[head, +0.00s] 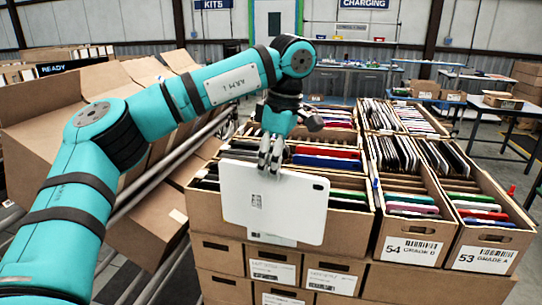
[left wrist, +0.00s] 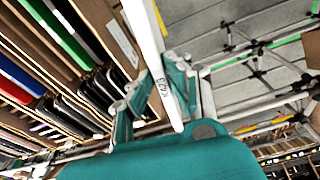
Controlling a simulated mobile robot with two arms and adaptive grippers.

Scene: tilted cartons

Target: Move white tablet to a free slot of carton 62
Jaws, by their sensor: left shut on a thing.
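The white tablet (head: 276,203) hangs in front of the stacked cartons in the head view, its flat face toward the camera and slightly tilted. My left gripper (head: 270,160) is shut on its top edge. In the left wrist view the tablet (left wrist: 152,60) shows edge-on as a white strip between the fingers (left wrist: 160,95). The tablet hides the front and label of the carton behind it. No label reading 62 can be read in either view. My right gripper is not in view.
Carton 54 (head: 407,249) and carton 53 (head: 486,259) stand right of the tablet, filled with upright devices. More filled cartons lie behind. Tilted open cartons (head: 60,110) and metal rails (head: 165,215) are at left. Tables (head: 503,108) stand at back right.

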